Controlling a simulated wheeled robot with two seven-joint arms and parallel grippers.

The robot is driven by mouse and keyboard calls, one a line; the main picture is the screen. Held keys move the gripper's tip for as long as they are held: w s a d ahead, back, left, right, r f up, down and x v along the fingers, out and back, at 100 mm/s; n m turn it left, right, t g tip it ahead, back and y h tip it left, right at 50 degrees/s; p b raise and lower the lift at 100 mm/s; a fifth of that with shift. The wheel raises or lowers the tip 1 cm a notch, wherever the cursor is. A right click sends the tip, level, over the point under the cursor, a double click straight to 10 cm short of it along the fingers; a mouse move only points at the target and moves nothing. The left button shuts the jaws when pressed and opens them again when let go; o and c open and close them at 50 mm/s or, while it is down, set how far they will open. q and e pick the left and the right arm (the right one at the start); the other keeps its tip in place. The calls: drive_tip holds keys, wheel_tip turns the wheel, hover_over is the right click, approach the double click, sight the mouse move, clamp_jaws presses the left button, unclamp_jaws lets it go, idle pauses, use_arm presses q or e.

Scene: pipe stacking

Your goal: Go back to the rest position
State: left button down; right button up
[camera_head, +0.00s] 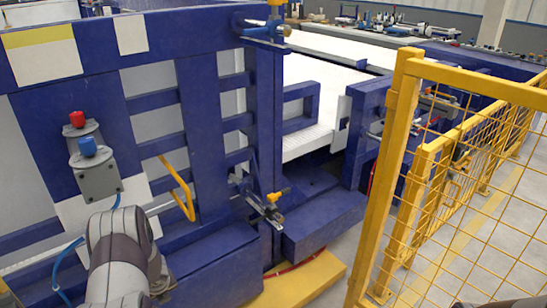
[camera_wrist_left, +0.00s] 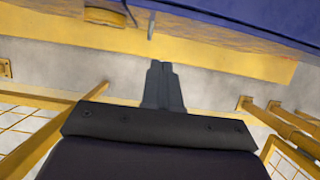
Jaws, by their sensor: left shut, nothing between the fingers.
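My left gripper (camera_wrist_left: 164,68) shows in the left wrist view with its two dark fingers together and nothing between them. It is over a grey floor with a yellow strip (camera_wrist_left: 220,62) beyond the fingertips, and does not touch anything that I can see. In the head view my left arm rises from the lower left in front of a blue machine frame (camera_head: 202,140); its gripper cannot be made out there. My right gripper is not in view. No loose pipe can be made out near my gripper.
A grey box with red and blue buttons (camera_head: 98,181) stands beside my left arm in the head view. A yellow mesh fence (camera_head: 380,190) is on the right. A yellow step (camera_head: 305,280) lies at the frame's foot. Floor between step and fence is clear.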

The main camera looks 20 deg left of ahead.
use_arm(q)
drive_tip(key=s+d+n+g, duration=0.2)
drive_tip(key=s+n, duration=0.3)
drive_tip(key=n, duration=0.4)
drive_tip(key=s+d+r+n+h, duration=0.2)
drive_tip(key=s+d+r+n, duration=0.2)
drive_tip(key=d+r+n, duration=0.65)
drive_tip(key=s+d+r+n+h, duration=0.1)
drive_tip(key=s+d+r+n, duration=0.5)
drive_tip(key=d, duration=0.8)
wheel_tip(320, 180, up, 21)
drive_tip(key=w+d+p, duration=0.2)
drive_tip(key=p, duration=1.6)
drive_tip(key=shift+t, duration=0.3)
